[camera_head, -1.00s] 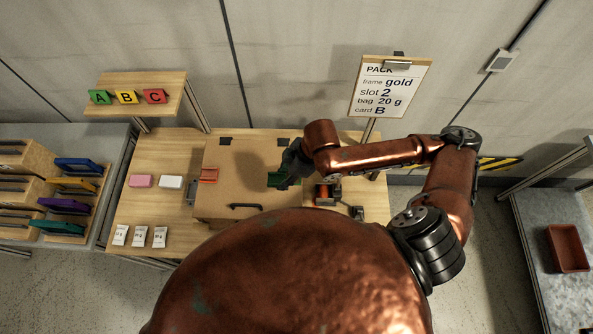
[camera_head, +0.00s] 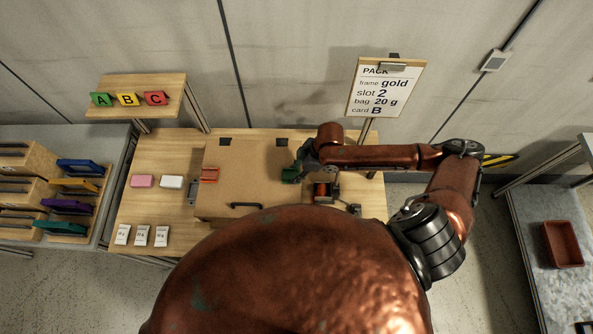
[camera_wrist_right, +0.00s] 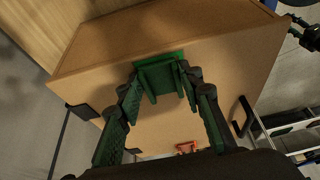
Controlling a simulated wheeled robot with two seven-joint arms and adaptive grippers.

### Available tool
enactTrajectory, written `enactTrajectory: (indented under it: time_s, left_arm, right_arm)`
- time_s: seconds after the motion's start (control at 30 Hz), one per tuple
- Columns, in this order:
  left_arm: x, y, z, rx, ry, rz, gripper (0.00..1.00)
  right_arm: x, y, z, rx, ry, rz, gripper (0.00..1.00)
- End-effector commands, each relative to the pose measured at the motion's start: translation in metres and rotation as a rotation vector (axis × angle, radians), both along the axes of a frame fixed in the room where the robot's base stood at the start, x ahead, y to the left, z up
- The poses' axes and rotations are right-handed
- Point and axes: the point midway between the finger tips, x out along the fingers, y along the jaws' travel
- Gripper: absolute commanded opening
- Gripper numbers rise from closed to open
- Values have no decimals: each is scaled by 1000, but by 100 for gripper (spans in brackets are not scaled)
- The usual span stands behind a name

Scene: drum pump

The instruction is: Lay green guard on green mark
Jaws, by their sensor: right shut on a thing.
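The green guard (camera_head: 289,174) is at the right edge of the brown box (camera_head: 250,190). My right gripper (camera_head: 302,162) is shut on it. In the right wrist view, the guard (camera_wrist_right: 160,80) is a dark green angled piece between the two fingertips. A brighter green patch (camera_wrist_right: 177,55), which looks like the green mark, shows past the guard at the box edge and is partly covered by it. I cannot tell whether the guard touches the box. My left gripper is not in view.
A red-orange piece (camera_head: 209,175) is at the box's left side, and a black handle (camera_head: 246,206) is on its near side. An orange-and-black device (camera_head: 322,191) stands close right of the box. Pink (camera_head: 143,181) and white (camera_head: 172,182) blocks lie left.

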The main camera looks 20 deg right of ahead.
Motion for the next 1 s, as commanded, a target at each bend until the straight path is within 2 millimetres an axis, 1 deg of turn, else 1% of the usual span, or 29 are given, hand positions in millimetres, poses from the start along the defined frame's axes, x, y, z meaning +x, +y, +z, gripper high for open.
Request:
enactTrajectory:
  time_s: [0.17, 0.23, 0.27, 0.4, 0.5, 0.63, 0.8, 0.93, 1.0]
  left_arm:
    - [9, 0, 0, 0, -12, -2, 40]
    - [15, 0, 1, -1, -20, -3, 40]
    - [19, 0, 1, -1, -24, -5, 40]
    - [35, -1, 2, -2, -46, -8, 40]
    - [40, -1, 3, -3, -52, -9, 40]
    - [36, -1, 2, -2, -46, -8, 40]
    - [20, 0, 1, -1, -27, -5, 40]
    - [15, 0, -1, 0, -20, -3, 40]
    - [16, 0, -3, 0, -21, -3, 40]
  right_arm:
    - [-1, 0, -2, 0, 2, -1, 16]
    - [-1, 0, -4, 0, 2, 0, 16]
    - [-1, 0, -3, 0, 2, -1, 36]
    - [-1, 0, -3, 1, 1, -1, 46]
    - [-1, 0, -3, 0, 2, -1, 52]
    - [-1, 0, -3, 1, 1, -1, 52]
    - [0, 0, 0, 0, 0, 0, 52]
    - [-2, -5, 11, -1, -2, 0, 52]
    - [-3, -9, 22, -2, -3, 1, 52]
